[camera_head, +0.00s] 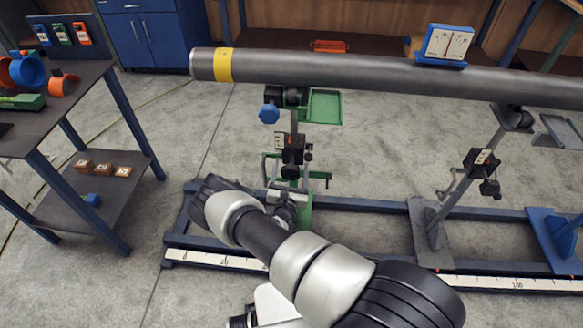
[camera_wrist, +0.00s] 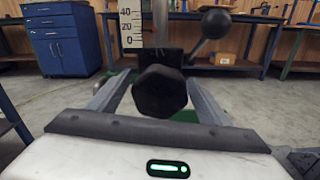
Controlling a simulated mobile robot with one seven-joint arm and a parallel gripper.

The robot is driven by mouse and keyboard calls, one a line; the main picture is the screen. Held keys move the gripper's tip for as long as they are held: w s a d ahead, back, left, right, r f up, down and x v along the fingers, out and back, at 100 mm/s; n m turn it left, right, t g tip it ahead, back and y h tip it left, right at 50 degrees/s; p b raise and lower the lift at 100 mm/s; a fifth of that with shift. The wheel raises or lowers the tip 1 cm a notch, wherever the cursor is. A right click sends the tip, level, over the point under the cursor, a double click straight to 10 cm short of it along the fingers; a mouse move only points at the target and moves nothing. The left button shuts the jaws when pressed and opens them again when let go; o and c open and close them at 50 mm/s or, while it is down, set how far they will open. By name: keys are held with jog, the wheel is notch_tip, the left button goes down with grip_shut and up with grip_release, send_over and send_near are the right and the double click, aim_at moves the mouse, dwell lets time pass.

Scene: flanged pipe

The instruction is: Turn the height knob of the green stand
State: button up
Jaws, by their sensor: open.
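The green stand (camera_head: 304,213) is upright under the left end of the grey pipe (camera_head: 330,72). A black faceted knob (camera_wrist: 160,92) faces me in the wrist view, in front of a black block and below a white height scale (camera_wrist: 130,22). My gripper (camera_wrist: 159,80) is open, with one finger on each side of the knob. I cannot tell whether either finger touches it. In the head view my gripper (camera_head: 284,206) is low at the stand, partly hidden by my arm. A black ball-ended lever (camera_wrist: 214,24) rises right of the knob.
A blue knob (camera_head: 269,114) and a green tray (camera_head: 324,107) sit near the stand's top. A grey stand (camera_head: 433,225) and a blue stand (camera_head: 556,240) are farther right on the rail frame (camera_head: 375,207). A dark table (camera_head: 65,110) is left; clear floor lies between.

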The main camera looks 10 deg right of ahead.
jog(key=shift+w+d, duration=0.15)
jog(key=shift+w, duration=0.4)
jog(key=c, duration=1)
jog(key=shift+c, duration=0.2)
jog(key=shift+m, duration=0.3)
